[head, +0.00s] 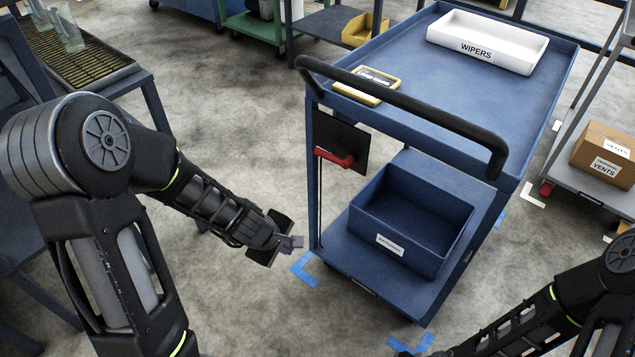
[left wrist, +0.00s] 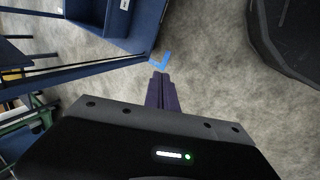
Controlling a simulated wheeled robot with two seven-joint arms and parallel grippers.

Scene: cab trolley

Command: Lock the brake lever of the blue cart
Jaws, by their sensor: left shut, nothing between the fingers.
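The blue cart (head: 480,85) stands right of centre in the head view, with a black push handle across its near end. Its red brake lever (head: 335,157) sits on a black plate (head: 341,140) by the cart's left post, and lies roughly level. My left gripper (head: 298,242) is shut and empty, left of the cart, below the lever and apart from it. In the left wrist view its closed fingers (left wrist: 160,90) point at the floor near a blue tape corner. My right arm enters at the lower right; its gripper fingers are not clearly seen.
A white wipers bin (head: 487,45) and a yellow-edged tray (head: 367,86) sit on the cart's top. A blue bin (head: 412,220) stands on its lower shelf. Blue tape (head: 305,268) marks the floor. Another cart carries a cardboard box (head: 606,152) at right.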

